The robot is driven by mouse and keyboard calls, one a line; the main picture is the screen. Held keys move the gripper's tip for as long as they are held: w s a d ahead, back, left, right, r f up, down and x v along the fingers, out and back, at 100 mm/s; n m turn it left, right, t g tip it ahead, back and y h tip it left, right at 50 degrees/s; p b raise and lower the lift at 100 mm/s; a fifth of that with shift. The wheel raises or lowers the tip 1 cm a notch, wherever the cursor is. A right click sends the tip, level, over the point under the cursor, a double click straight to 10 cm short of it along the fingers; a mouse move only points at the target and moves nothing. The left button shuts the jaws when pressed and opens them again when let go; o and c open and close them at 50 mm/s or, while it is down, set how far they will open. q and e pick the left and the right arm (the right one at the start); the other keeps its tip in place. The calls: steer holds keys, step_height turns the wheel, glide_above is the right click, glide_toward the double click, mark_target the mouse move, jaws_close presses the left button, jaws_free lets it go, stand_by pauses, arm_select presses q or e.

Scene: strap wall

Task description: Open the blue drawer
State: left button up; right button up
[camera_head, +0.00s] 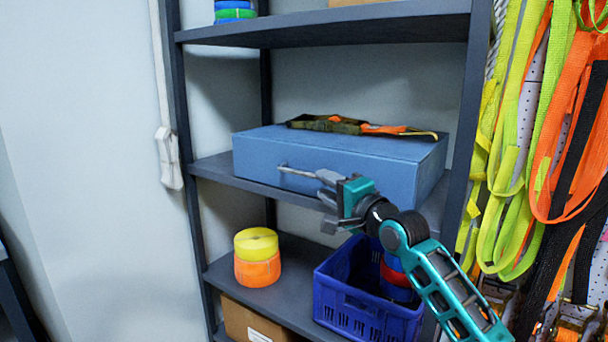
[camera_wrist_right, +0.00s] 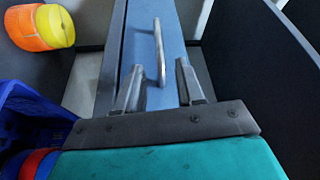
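The blue drawer (camera_head: 265,160) is a wide box on the middle shelf, and its front looks shut. A silver bar handle (camera_head: 300,172) sits on its front. My right gripper (camera_head: 322,185) is in front of the drawer, at the right end of the handle. In the right wrist view the two fingers (camera_wrist_right: 162,85) are spread apart, with the handle (camera_wrist_right: 159,52) just ahead and between their lines. The fingers do not appear to be closed on it. My left gripper is not in view.
A blue crate (camera_head: 345,307) and yellow and orange strap rolls (camera_head: 257,258) stand on the shelf below. A folded strap (camera_head: 350,125) lies on the drawer box. Straps (camera_head: 545,130) hang at the right, near a dark shelf post (camera_head: 468,130).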

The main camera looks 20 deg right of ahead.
mark_target(309, 176)
steer(key=x, duration=0.8)
steer(key=shift+w, duration=0.15)
steer(key=shift+c, duration=0.3)
jaws_close()
